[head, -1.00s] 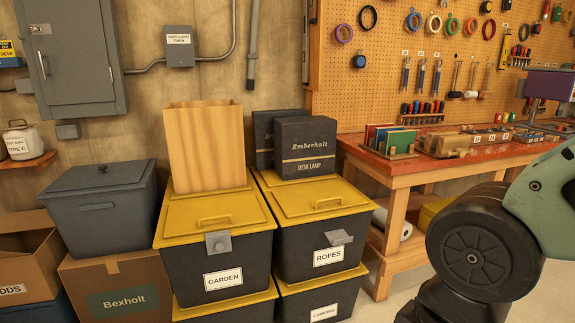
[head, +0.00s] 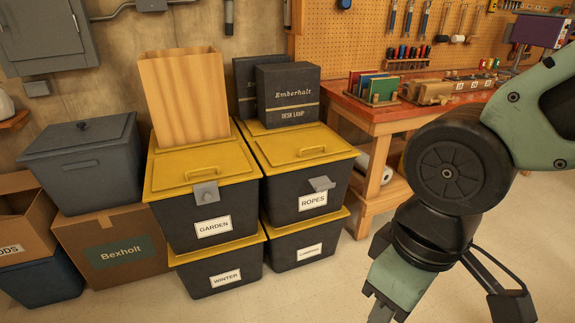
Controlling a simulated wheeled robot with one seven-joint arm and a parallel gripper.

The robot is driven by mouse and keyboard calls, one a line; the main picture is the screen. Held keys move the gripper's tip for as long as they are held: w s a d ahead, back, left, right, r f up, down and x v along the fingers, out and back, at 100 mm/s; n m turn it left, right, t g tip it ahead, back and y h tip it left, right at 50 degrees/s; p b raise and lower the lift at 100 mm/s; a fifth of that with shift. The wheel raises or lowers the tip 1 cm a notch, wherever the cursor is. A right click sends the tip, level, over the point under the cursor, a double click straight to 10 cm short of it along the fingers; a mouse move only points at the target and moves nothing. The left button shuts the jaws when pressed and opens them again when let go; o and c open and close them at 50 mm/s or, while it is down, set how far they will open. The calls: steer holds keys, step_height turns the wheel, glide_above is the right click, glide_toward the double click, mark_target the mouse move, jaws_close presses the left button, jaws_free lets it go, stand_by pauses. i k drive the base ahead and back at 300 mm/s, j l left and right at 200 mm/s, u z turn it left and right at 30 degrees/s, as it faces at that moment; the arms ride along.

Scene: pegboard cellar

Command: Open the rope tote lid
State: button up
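The ropes tote (head: 283,197) is a black bin with a white ROPES label (head: 313,201). Its yellow lid (head: 325,145) is shut, with a raised handle on top. A grey latch (head: 321,184) at the lid's front edge juts outward. A black desk lamp box (head: 288,95) appears to stand on the rear of this lid, with another dark box behind it. The tote sits on a lower yellow-lidded tote (head: 290,250). My arm is at the right, bent downward, apart from the totes. My gripper's fingertips are not visible in the head view.
The garden tote (head: 165,211) is close on the left, with a tall wooden box (head: 186,98) at its lid's rear. A red-topped workbench (head: 395,112) stands to the right. A grey bin (head: 70,178) and cardboard box (head: 95,237) are left. Floor in front is clear.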

mark_target(286, 153)
steer(key=i+j, duration=0.1)
steer(key=i, duration=1.25)
